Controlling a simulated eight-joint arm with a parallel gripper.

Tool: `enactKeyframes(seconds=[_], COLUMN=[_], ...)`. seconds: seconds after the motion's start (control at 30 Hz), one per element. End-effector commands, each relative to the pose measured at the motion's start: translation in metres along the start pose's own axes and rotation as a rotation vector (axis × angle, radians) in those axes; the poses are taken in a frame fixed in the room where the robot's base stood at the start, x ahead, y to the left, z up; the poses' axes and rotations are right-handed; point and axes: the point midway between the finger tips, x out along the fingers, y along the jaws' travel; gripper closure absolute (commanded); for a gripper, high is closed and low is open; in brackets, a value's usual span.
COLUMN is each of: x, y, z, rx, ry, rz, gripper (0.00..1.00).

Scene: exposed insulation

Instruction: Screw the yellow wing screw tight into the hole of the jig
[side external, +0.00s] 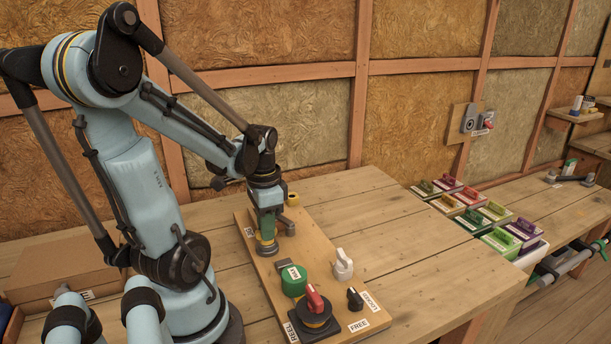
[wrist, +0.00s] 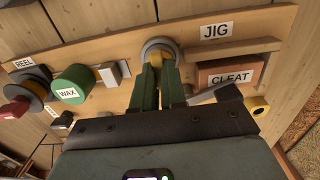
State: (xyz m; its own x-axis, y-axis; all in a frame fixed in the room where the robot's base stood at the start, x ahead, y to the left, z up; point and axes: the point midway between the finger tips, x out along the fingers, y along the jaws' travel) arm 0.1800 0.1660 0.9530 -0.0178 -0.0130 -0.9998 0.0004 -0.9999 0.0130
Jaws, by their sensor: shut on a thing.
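The yellow wing screw (wrist: 160,62) shows as a small yellow patch between my fingertips in the wrist view. My gripper (wrist: 161,72) has its two green fingers shut on it. The round grey jig (wrist: 147,47), beside the JIG label, lies right at the fingertips. The fingers hide most of the screw and the hole, so I cannot tell how deep the screw sits. In the side external view, my gripper (side external: 267,236) points down over the jig (side external: 266,250) at the board's left edge.
The wooden board (side external: 345,313) carries a green WAX cylinder (side external: 293,283), a REEL with a red handle (side external: 314,302), a white knob (side external: 343,265) and a black knob (side external: 355,298). A CLEAT block (wrist: 228,74) with a grey lever stands beside the jig. Coloured boxes (side external: 467,208) stand at the right.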

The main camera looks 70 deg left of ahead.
Motion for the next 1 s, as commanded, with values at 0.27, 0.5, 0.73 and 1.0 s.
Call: enactKeyframes(seconds=[0.27,0.5,0.73,1.0], x=[0.0087,0.0087,0.0087,0.0088], y=[0.0026,0.0028,0.0034,0.0037], z=[-0.0006,-0.0006,-0.0006,-0.0006], rx=[0.002,0.091,0.379,0.53], ry=[0.028,0.028,0.025,0.024], rz=[-0.014,-0.015,-0.019,-0.021], gripper=[1.0,1.0,1.0,1.0])
